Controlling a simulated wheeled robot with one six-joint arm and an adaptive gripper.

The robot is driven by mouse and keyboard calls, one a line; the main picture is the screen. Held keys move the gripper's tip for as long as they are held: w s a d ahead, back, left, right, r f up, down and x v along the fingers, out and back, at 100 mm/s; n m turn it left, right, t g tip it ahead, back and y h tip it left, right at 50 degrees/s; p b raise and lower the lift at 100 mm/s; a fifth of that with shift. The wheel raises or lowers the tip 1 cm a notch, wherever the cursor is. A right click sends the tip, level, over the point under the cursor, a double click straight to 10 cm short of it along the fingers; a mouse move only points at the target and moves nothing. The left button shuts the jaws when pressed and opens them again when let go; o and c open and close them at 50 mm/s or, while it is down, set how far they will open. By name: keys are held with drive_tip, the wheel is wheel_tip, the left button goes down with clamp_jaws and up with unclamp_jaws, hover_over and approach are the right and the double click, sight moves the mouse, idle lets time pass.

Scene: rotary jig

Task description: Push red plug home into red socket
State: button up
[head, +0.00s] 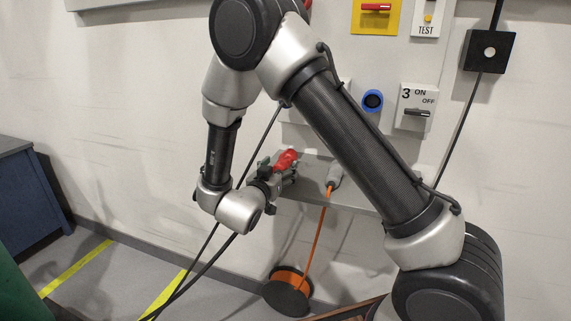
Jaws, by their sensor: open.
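The red plug (286,159) shows just beyond my gripper (284,174), tilted with its upper end to the right, over the left end of a grey shelf. My gripper is open, with its fingers close around or just below the plug. I cannot tell whether they touch it or whether the plug rests on the shelf. No red socket shows clearly. A small bit of red is at the top edge beside my arm, too cut off to name. My arm covers part of the wall panel.
A grey shelf (350,197) holds a grey connector (335,174) with an orange cable (316,240) running down to a reel (288,291). A blue socket (372,101) and switch 3 (414,108) are on the wall. A blue cabinet (28,198) stands left. Dark cables hang near my gripper.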

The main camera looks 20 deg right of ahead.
sight(283, 163)
drive_tip(key=x, duration=0.3)
drive_tip(key=shift+w+d+r, duration=0.1)
drive_tip(key=shift+w, duration=0.15)
drive_tip(key=shift+c, duration=0.4)
drive_tip(key=c, duration=1.2)
drive_tip(key=shift+r, duration=0.15)
